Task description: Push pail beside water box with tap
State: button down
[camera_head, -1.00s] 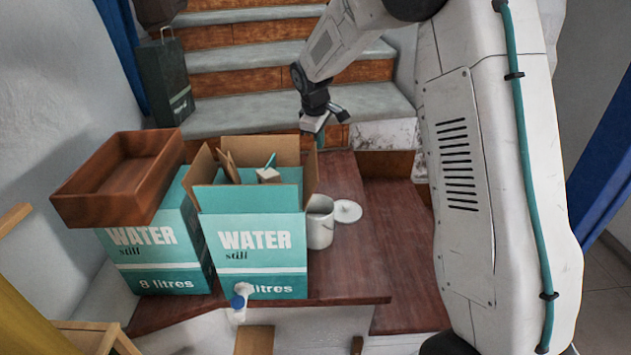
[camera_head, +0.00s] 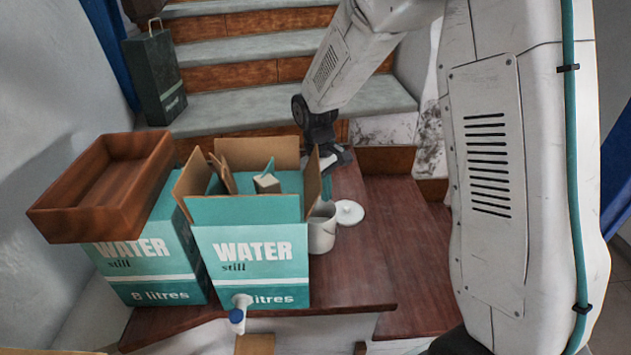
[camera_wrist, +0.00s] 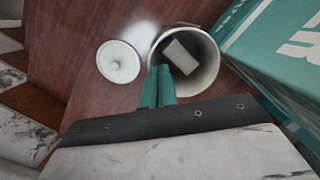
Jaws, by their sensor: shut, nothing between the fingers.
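The white pail (camera_head: 322,230) stands upright on the wooden landing, close against the right side of the teal water box (camera_head: 250,255) with the tap (camera_head: 238,314). The wrist view shows the pail (camera_wrist: 205,80) open at the top, with a pale block inside, and the teal side of a box (camera_wrist: 280,40) at its right. My gripper (camera_head: 326,188) is shut and empty, pointing down behind the pail and partly hidden by the box flap. In the wrist view its teal fingers (camera_wrist: 158,82) overlap the pail's rim; I cannot tell whether they touch.
A round white lid (camera_head: 349,212) lies right of the pail. A second water box (camera_head: 150,270) stands at left with a brown wooden tray (camera_head: 105,190) on top. The open tap box holds several items. Grey stairs (camera_head: 250,110) rise behind. The landing's front right is clear.

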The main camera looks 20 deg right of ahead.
jog(key=shift+s+d+f, duration=0.4)
jog(key=shift+s, duration=0.25)
jog(key=shift+s+d+f, duration=0.4)
jog(key=shift+s, duration=0.2)
jog(key=shift+a+f, duration=0.1)
jog(key=w+a, duration=0.4)
jog(key=w, duration=0.3)
jog(key=shift+s, duration=0.1)
